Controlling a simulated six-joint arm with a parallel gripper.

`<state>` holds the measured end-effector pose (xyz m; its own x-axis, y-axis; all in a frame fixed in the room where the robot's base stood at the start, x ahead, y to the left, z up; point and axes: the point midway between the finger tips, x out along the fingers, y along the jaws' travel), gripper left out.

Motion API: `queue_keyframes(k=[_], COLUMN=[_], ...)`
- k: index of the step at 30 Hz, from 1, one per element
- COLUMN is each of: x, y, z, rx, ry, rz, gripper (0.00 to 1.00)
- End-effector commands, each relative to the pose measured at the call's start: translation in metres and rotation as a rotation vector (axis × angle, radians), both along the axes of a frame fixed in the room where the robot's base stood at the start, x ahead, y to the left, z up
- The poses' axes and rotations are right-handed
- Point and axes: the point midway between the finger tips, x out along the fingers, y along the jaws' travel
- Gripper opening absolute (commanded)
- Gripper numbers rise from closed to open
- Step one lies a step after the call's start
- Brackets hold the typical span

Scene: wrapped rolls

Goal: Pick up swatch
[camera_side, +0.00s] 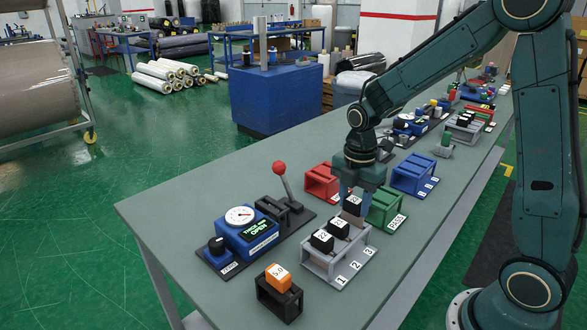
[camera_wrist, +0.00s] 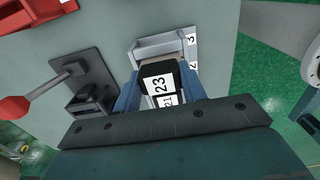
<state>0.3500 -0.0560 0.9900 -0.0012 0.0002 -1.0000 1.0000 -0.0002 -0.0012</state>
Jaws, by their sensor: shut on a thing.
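A black swatch marked 23 (camera_side: 353,206) is between the fingers of my gripper (camera_side: 352,197), which is shut on it. It sits a little higher than its neighbours, above the far end of the grey rack (camera_side: 324,266); I cannot tell if its lower end is clear of the slot. In the wrist view the swatch's label (camera_wrist: 159,84) shows between the blue fingers. Two more black swatches stand in the rack, one apparently marked 21 (camera_side: 339,227) and one apparently marked 22 (camera_side: 322,241). The 21 label (camera_wrist: 168,101) also shows in the wrist view, partly hidden by my gripper.
A blue gauge box (camera_side: 247,233) and a red-knobbed lever (camera_side: 284,180) stand left. An orange block sits in a black holder (camera_side: 279,300) in front. Red (camera_side: 321,183), green (camera_side: 388,208) and blue racks (camera_side: 414,174) are close around my gripper. The table's near-left part is clear.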

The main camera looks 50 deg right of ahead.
Motion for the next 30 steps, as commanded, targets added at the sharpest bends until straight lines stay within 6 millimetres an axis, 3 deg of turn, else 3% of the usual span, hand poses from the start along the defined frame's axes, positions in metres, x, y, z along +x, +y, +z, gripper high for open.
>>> queue_keyframes(k=[18, 24, 30], x=[0.001, 0.001, 0.001], y=[0.0, 0.0, 0.0], z=[0.129, 0.155, 0.167], rx=[-0.001, -0.001, 0.0], ry=[-0.007, -0.004, -0.003], rz=[0.0, 0.0, 0.0], gripper=[0.15, 0.15, 0.15])
